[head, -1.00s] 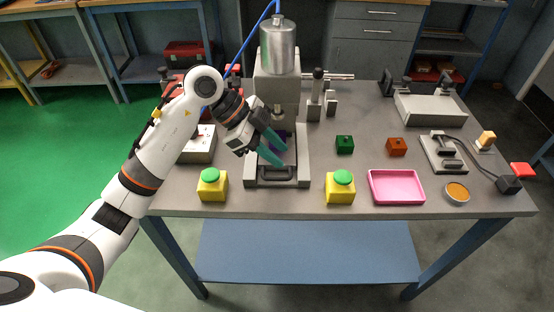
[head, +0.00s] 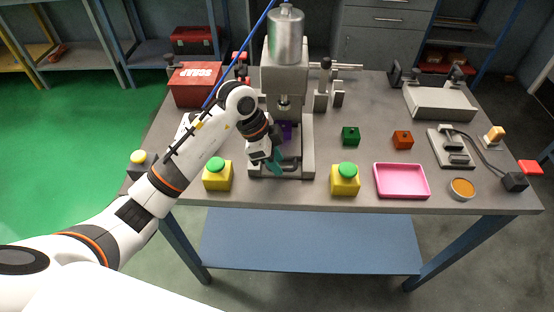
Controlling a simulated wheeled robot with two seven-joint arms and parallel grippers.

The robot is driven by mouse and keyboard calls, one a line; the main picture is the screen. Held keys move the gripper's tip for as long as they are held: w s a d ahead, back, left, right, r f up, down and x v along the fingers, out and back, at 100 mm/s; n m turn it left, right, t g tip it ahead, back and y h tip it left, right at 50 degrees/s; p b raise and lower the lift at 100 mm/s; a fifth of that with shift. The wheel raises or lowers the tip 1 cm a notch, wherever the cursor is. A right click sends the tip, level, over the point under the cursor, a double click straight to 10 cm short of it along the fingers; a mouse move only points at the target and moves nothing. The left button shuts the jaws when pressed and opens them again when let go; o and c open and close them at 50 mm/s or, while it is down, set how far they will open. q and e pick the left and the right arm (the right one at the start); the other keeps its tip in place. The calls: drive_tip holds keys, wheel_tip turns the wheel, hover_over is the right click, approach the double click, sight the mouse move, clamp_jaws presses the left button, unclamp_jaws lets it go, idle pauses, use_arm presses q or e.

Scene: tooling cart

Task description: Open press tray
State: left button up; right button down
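The press (head: 285,60) stands at the back middle of the table, with a silver cylinder on top. Its tray sits low between the side rails, with a dark handle (head: 291,163) at the front. A purple piece (head: 284,130) shows under the ram, partly hidden by my arm. My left gripper (head: 275,163) has teal fingers, pointing down at the left part of the handle. The fingers overlap in this view, so I cannot tell whether they are shut or touching the handle. My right gripper is not in view.
Yellow boxes with green buttons stand left (head: 217,175) and right (head: 344,179) of the press front. A green block (head: 350,136), an orange block (head: 402,140) and a pink tray (head: 401,181) lie to the right. A red scrap bin (head: 194,86) stands back left.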

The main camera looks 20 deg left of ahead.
use_arm(q)
drive_tip(key=shift+d+f, duration=0.2)
drive_tip(key=shift+f, duration=0.25)
clamp_jaws()
drive_tip(key=shift+a, duration=0.1)
